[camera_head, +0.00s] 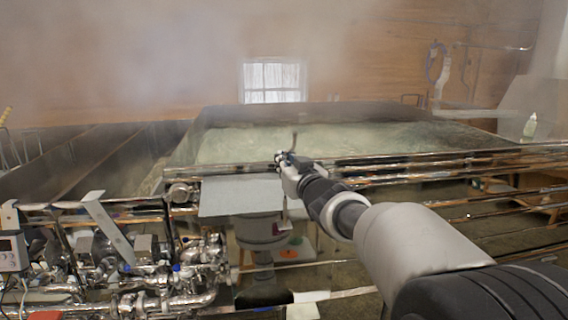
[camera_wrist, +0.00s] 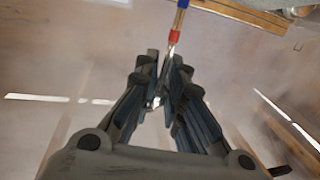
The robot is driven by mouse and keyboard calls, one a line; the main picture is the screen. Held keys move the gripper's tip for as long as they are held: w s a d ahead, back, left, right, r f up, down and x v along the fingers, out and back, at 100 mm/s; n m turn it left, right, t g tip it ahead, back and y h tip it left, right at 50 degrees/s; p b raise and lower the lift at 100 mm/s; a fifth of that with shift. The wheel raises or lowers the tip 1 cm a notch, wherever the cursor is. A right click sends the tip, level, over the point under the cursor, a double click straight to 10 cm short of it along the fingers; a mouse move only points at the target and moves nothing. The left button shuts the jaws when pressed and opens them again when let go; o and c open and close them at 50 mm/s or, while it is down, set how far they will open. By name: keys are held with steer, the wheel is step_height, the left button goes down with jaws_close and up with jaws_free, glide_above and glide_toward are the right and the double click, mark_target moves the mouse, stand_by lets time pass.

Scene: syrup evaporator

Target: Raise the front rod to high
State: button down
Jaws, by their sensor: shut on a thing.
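My gripper (camera_head: 284,160) is at the front rim of the evaporator pan (camera_head: 225,173). In the wrist view its two fingers (camera_wrist: 163,72) are closed around the lower end of a thin rod (camera_wrist: 177,27). The rod has a blue band and a red band above a bare metal length. In the head view a short, thin dark upright piece, likely the rod (camera_head: 294,141), stands above my gripper. Its lower part is hidden by my gripper. I cannot tell its height setting.
Foaming liquid (camera_head: 300,140) steams in the pan behind my gripper. A metal sheet (camera_head: 241,196) hangs left of it, with a cluster of pipes and valves (camera_head: 150,270) at lower left. Metal rails (camera_head: 440,166) run right. Steam blurs the background.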

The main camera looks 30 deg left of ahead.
steer(key=shift+r, duration=0.25)
steer(key=c, duration=1.8)
jaws_free()
steer(key=shift+s+d+r, duration=0.1)
steer(key=shift+s+d, duration=0.05)
steer(key=shift+d, duration=0.05)
steer(key=shift+c, duration=0.2)
steer(key=v, duration=1.2)
